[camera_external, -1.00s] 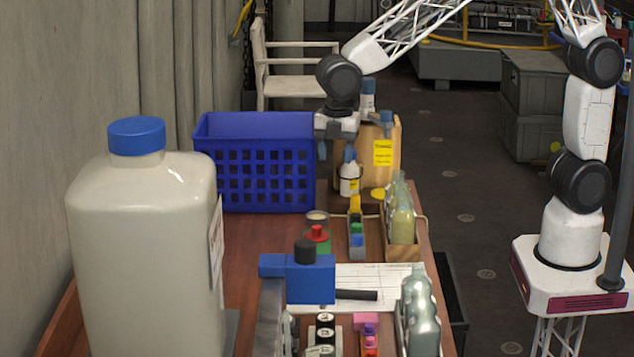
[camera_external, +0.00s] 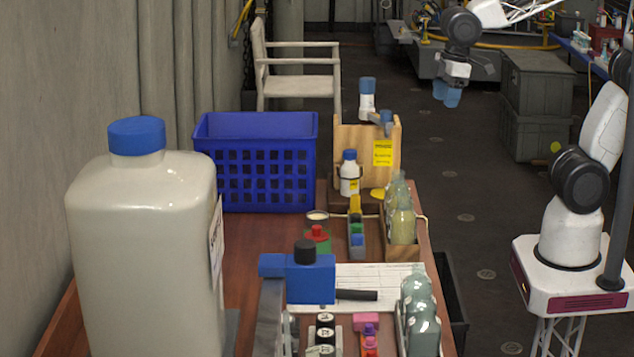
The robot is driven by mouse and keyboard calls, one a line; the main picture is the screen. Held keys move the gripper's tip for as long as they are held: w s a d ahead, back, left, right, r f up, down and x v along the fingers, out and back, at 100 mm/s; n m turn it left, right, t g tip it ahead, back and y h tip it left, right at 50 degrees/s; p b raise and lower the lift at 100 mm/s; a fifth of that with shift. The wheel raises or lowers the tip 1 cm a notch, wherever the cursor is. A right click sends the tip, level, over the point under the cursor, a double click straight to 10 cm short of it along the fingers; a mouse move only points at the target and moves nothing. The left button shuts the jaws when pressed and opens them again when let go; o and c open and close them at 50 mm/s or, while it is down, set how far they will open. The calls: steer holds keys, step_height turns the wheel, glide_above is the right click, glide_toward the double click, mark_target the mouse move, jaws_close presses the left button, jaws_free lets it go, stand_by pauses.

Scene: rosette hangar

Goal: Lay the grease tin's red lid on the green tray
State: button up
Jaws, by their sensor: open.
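The red lid (camera_external: 317,231), with a small knob on top, lies on the green tray (camera_external: 325,246), of which only a small part shows. The grease tin (camera_external: 317,216) stands just behind it, uncovered, with a pale top surface. My gripper (camera_external: 446,96) is open and empty, its blue fingers pointing down. It is high up at the back right, beyond the table's right edge and well away from the lid and tin.
A blue crate (camera_external: 255,165) stands behind left, and a big white jug (camera_external: 145,250) fills the front left. A wooden stand (camera_external: 365,140), a small white bottle (camera_external: 348,178) and glass bottles (camera_external: 402,222) are right of the tin. A blue tool (camera_external: 310,280) lies in front.

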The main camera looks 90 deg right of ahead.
steer(key=s+d+f+m, duration=0.1)
steer(key=s+m, duration=0.3)
steer(key=s, duration=0.6)
steer(key=shift+d+t, duration=0.3)
steer(key=shift+d, duration=0.35)
